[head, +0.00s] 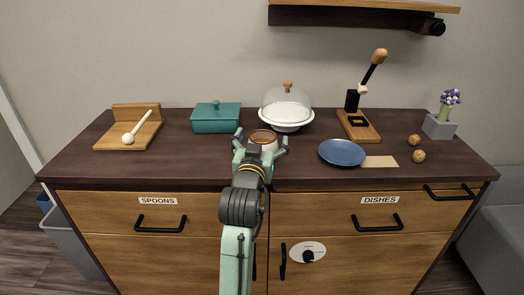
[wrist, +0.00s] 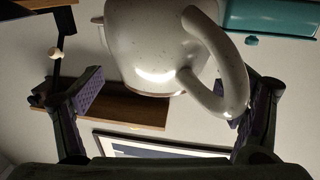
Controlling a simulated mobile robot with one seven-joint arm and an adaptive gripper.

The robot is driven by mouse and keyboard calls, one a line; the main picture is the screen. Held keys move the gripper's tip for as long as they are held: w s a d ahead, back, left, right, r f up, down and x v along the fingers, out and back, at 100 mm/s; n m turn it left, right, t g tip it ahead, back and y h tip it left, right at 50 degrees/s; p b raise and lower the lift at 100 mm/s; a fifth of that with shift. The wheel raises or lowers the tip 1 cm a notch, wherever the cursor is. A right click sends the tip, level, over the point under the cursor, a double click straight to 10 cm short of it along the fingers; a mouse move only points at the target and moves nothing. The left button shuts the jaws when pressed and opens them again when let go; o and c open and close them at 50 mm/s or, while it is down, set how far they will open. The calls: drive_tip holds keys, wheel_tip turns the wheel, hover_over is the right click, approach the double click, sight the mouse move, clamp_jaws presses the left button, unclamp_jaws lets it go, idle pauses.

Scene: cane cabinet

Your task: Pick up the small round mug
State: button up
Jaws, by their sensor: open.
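The small round mug (head: 264,136) stands on the dark countertop near its front middle. It is pale, speckled and glossy, with a brownish inside. In the wrist view the mug (wrist: 150,50) fills the top middle, its loop handle at the right. My gripper (head: 261,145) is open, with one finger on each side of the mug. In the wrist view my gripper (wrist: 170,95) shows a gap to the mug at the left finger. The right finger is close to the handle and partly behind it; I cannot tell whether they touch.
A teal lidded dish (head: 215,118) and a domed cake stand (head: 286,112) stand behind the mug. A blue plate (head: 342,152) lies to the right, with a wooden press (head: 360,128) behind it. A wooden spoon board (head: 120,135) is at the left. A shelf (head: 350,8) hangs above.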

drive_tip(key=c, duration=1.6)
